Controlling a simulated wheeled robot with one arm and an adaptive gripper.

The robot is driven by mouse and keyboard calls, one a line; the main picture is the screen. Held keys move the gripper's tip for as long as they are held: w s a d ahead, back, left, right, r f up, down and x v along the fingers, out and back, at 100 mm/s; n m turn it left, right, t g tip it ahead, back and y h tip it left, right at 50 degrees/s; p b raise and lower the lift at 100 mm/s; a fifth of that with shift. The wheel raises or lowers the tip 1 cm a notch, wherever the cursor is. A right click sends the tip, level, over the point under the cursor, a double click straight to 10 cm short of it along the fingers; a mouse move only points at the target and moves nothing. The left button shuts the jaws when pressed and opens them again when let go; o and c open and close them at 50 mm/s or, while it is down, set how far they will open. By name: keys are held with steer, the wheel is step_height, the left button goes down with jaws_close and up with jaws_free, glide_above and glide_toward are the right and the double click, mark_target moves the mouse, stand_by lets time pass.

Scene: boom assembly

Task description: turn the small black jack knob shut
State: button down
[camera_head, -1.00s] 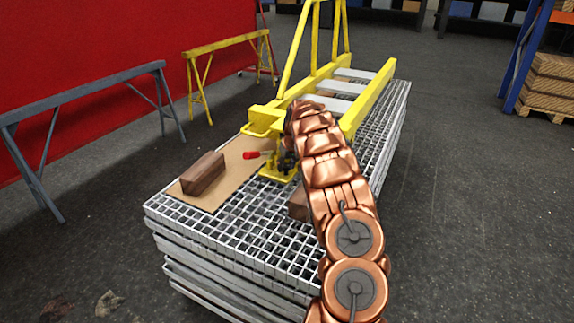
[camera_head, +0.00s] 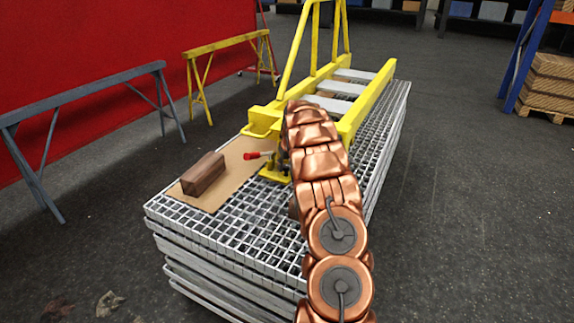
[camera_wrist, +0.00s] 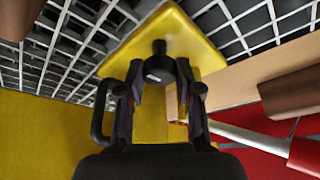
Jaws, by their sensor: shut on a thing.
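The small black jack knob (camera_wrist: 157,70) is in the middle of the wrist view, between my fingers. It has a pale mark on its face and sits against the yellow jack. My gripper (camera_wrist: 158,72) is shut on the knob, one finger on each side. The jack's yellow base (camera_head: 271,175) shows left of my arm in the head view, standing on the grating. Its flat plate (camera_wrist: 190,35) also fills the top of the wrist view. The red-ended handle (camera_head: 255,155) points left. In the head view, my arm hides the knob and my gripper.
The jack stands on a stack of grey gratings (camera_head: 225,232). A brown wood block (camera_head: 203,173) lies on a cardboard sheet (camera_head: 238,165) to the left. The yellow boom frame (camera_head: 372,98) extends behind. Grey (camera_head: 85,88) and yellow (camera_head: 225,46) trestles stand further left.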

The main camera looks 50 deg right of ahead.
steer(key=shift+a+m, duration=0.1)
steer(key=shift+m, duration=0.2)
steer(key=c, duration=0.8)
jaws_free()
steer(key=v, duration=1.2)
steer(key=shift+a, duration=0.15)
